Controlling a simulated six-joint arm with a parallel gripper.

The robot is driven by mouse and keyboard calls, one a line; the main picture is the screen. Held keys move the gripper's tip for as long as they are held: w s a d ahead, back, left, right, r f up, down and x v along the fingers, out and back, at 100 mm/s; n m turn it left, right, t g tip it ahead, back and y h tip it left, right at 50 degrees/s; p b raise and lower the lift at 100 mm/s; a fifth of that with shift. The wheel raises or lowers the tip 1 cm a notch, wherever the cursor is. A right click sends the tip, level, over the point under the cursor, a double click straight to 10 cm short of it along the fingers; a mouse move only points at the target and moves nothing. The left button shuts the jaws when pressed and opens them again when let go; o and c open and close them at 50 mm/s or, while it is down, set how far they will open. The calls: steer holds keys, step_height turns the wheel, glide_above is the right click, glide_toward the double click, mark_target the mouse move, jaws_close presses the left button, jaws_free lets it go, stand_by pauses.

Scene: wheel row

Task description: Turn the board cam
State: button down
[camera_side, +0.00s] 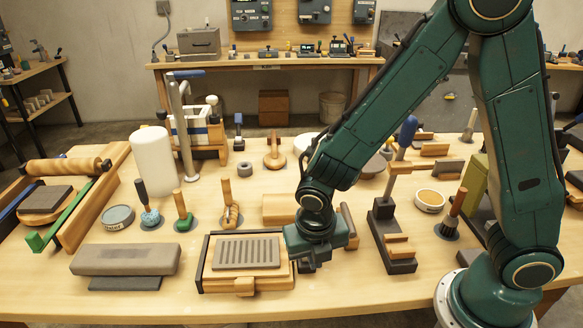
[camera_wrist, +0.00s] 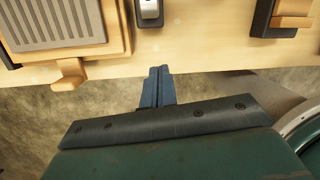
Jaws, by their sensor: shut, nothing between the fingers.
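A wooden board frame (camera_side: 285,285) with dark edging holds a grey ridged plate (camera_side: 247,253) near the bench front. A small wooden tab, which looks like the board cam (camera_side: 244,287), sticks out from its front side. In the wrist view the ridged plate (camera_wrist: 55,20) is at the upper left, and the cam (camera_wrist: 70,74) points down from the frame towards the bench edge. My gripper (camera_side: 308,266) is just right of the board frame, pointing down. In the wrist view my gripper's fingers (camera_wrist: 158,72) are together and empty, right of the cam and apart from it.
A grey stone block (camera_side: 126,259) lies left of the board. A dark stand with wooden pieces (camera_side: 397,252) is to the right. Handled tools (camera_side: 184,215) and a white cylinder (camera_side: 154,158) stand behind. The bench front edge (camera_wrist: 230,62) is close to my fingers; the front strip is clear.

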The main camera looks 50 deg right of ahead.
steer(key=s+a+r, duration=0.3)
steer(key=s+r, duration=0.1)
steer(key=r, duration=0.5)
steer(key=s+d+r+m+t+y, duration=0.1)
steer(key=s+d+r+m, duration=0.3)
steer(key=m, duration=1)
steer(key=s+d+r+m+t+y, duration=0.1)
steer(key=s+d+r+m+t, duration=0.2)
steer(key=d+r+m, duration=0.6)
steer(key=shift+s+d+r+m+t, duration=0.25)
steer(key=shift+s+m, duration=0.3)
steer(key=shift+m, duration=2.45)
steer(key=shift+f, duration=0.1)
